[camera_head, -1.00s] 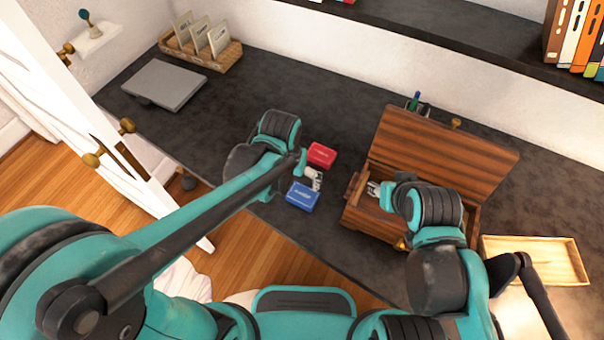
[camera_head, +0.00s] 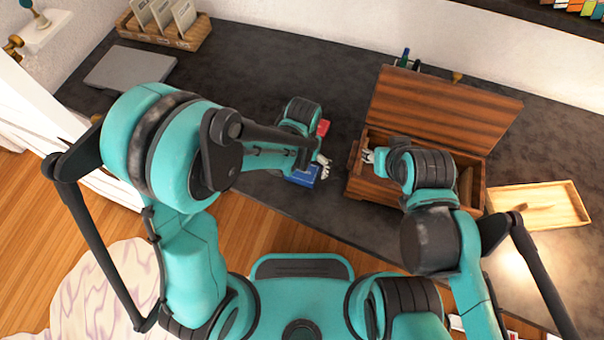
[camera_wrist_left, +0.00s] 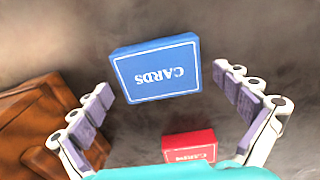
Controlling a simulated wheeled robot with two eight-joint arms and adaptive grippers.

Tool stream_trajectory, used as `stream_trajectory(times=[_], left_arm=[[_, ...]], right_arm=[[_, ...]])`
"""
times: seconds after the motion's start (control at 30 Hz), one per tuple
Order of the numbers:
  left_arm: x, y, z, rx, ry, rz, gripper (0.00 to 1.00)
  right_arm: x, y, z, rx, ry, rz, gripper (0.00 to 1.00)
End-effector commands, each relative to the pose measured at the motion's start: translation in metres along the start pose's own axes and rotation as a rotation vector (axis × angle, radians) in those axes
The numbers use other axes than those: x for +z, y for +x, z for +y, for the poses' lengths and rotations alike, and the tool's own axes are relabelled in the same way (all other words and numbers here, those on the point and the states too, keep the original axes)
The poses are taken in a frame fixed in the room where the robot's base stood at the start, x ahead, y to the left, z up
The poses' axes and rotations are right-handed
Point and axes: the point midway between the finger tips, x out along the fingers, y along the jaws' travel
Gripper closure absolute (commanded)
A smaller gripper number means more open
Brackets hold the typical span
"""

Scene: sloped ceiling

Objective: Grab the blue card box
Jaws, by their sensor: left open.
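The blue card box (camera_head: 301,176) lies on the dark desk near its front edge, partly hidden by my left gripper (camera_head: 322,165) in the head view. In the left wrist view the blue card box (camera_wrist_left: 156,70) shows whole, with CARDS printed on it. It lies between and beyond the open fingers of my left gripper (camera_wrist_left: 168,100), with no clear contact. A red card box (camera_wrist_left: 189,146) lies nearer the wrist; only part of it (camera_head: 323,128) shows in the head view. My right gripper (camera_head: 370,156) is at the open wooden box; its fingers are too small to judge.
The wooden box (camera_head: 440,105) stands right of the cards with its lid raised. A wooden tray (camera_head: 570,205) is at its right. A grey laptop-like slab (camera_head: 130,68) and a card holder (camera_head: 192,42) are at the back left. Desk between slab and cards is clear.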

Motion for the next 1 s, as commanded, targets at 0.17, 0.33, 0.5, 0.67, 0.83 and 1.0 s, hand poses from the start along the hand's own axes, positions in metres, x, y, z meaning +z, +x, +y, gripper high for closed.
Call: stream_trajectory(times=[0.17,0.33,0.5,0.67,0.83,1.0], left_arm=[[0.0,0.002,0.0,0.0,0.0,0.0,0.0],[0.0,0.002,0.0,0.0,0.0,0.0,0.32],[0.0,0.002,0.0,0.0,0.0,0.0,0.55],[0.0,0.002,0.0,0.0,0.0,0.0,0.55],[0.0,-0.01,0.0,0.0,0.0,0.001,0.55],[0.0,-0.046,0.0,0.0,0.0,0.0,0.55]], right_arm=[[0.0,0.0,0.0,0.0,0.0,0.0,0.6],[0.0,0.0,0.0,0.0,0.0,0.0,0.6],[0.0,0.0,0.0,0.0,0.0,0.0,0.6],[0.0,0.0,0.0,0.0,0.0,0.0,0.6],[-0.003,-0.004,0.0,0.0,0.0,0.0,0.6],[-0.013,-0.017,0.0,0.0,0.0,0.0,0.6]])
